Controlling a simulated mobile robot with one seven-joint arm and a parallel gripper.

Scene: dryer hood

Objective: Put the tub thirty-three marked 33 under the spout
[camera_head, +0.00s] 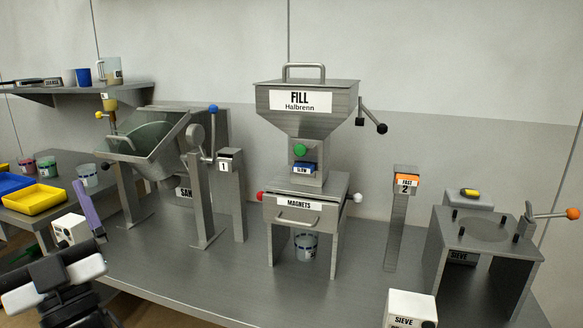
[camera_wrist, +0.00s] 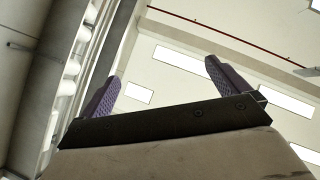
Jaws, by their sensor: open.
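A clear tub with a dark blue patterned band (camera_head: 306,246) stands on the bench beneath the filling hopper (camera_head: 303,122), under its MAGNETS drawer (camera_head: 300,205). The spout itself is hidden behind the drawer housing. On the left table stand a clear tub with a dark band (camera_head: 88,175), a green-marked tub (camera_head: 47,167) and a dark red tub (camera_head: 28,168). No number on any tub is legible, so I cannot tell which is 33. My gripper (camera_wrist: 158,75) is open and empty, its purple fingers pointing upward; one finger shows at lower left in the head view (camera_head: 88,208).
A tilted metal bin (camera_head: 150,150) stands left of the hopper. A sieve stand (camera_head: 480,245) is at right. The front bench centre is clear.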

